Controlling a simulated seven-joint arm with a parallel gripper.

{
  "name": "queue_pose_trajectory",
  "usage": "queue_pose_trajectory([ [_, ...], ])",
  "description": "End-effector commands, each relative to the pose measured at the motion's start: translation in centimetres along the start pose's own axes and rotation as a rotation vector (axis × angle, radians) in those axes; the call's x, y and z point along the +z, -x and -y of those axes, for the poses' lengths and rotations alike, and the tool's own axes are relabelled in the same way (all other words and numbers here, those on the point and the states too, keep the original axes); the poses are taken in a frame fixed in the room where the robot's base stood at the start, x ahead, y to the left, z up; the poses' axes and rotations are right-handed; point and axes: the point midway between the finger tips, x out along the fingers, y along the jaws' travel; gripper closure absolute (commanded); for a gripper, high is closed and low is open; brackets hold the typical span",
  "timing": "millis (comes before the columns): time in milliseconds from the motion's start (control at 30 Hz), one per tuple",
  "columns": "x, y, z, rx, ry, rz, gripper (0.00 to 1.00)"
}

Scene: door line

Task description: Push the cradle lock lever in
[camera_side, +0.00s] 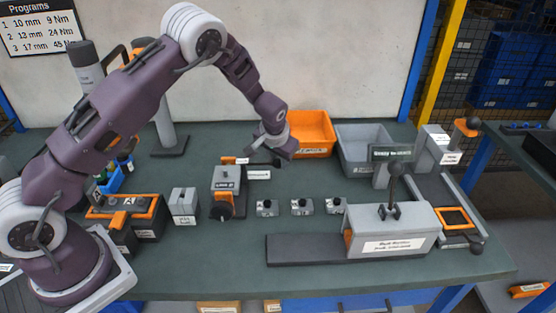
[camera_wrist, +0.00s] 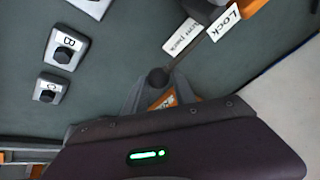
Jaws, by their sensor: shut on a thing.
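The cradle (camera_side: 225,180) is a grey block with orange parts and a dark round knob at its front, left of centre on the bench in the side view. In the wrist view the lock lever (camera_wrist: 189,52) is a thin dark rod with a black ball end (camera_wrist: 158,77), running up beside a white "LOCK" label (camera_wrist: 222,22). My gripper (camera_wrist: 158,88) is shut on the ball end, which sits between its fingertips. In the side view my gripper (camera_side: 264,150) is low behind and right of the cradle; the lever's contact there is too small to tell.
Several small grey blocks (camera_side: 301,206) stand in a row right of the cradle. An orange bin (camera_side: 312,134) and a grey bin (camera_side: 372,165) stand behind. A grey fixture (camera_side: 392,232) with an upright lever is at the right. Bare bench shows at the front left.

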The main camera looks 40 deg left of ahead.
Motion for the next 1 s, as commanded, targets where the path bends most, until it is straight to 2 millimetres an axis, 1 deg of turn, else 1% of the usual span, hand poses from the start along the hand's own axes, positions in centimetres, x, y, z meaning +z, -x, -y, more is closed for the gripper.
queue_pose_trajectory([
  [33,0.5,0.0,-0.4,0.005,0.001,0.013,1.0],
  [533,0.7,-0.1,-0.5,0.006,-0.001,0.017,1.0],
  [767,2.1,0.1,1.6,0.005,0.001,0.019,1.0],
  [1000,2.3,0.1,2.0,0.005,-0.002,0.017,1.0],
])
